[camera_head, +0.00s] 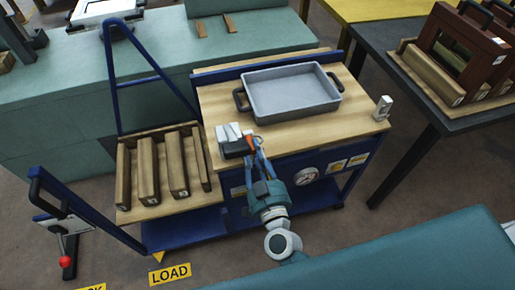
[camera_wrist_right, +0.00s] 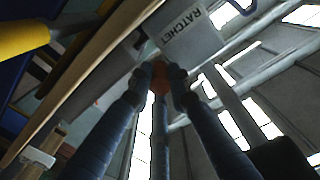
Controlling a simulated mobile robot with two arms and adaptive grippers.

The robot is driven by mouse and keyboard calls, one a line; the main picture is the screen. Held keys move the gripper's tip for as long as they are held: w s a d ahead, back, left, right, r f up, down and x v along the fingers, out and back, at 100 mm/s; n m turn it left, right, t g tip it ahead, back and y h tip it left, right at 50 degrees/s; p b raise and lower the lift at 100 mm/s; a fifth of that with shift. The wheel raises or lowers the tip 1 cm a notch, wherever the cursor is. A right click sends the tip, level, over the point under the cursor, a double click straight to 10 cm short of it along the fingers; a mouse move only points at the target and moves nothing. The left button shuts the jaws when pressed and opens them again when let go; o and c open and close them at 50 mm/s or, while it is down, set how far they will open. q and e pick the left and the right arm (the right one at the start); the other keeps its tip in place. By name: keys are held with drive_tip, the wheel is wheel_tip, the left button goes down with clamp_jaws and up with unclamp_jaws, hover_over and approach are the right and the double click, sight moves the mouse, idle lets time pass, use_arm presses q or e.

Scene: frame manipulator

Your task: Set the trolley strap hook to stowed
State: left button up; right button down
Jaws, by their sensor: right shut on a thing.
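The blue trolley (camera_head: 285,70) has a wooden top with a grey tray (camera_head: 290,92). At its front left corner is a ratchet unit with a dark body (camera_head: 235,148) and pale blocks; in the right wrist view its grey face (camera_wrist_right: 195,32) reads RATCHET. My right gripper (camera_head: 253,145) reaches up to this corner and is shut on a small orange piece, which shows between the fingertips in the right wrist view (camera_wrist_right: 160,78). I cannot tell whether the orange piece is the strap hook, as the fingers cover much of it. My left gripper is not in view.
A lower wooden shelf (camera_head: 151,212) with several upright wooden bars stands left of the tray. A small grey-white bracket (camera_head: 383,107) sits at the trolley's right front corner. A dark table (camera_head: 400,75) with frames is at the right. Floor shows between trolley and table.

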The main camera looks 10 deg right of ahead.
drive_tip(key=c, duration=1.6)
unclamp_jaws()
drive_tip(key=shift+a, duration=0.35)
drive_tip(key=shift+s+d+f, duration=0.1)
drive_tip(key=shift+s+d, duration=0.05)
drive_tip(key=shift+s, duration=0.4)
drive_tip(key=s, duration=1.1)
drive_tip(key=shift+d, duration=0.1)
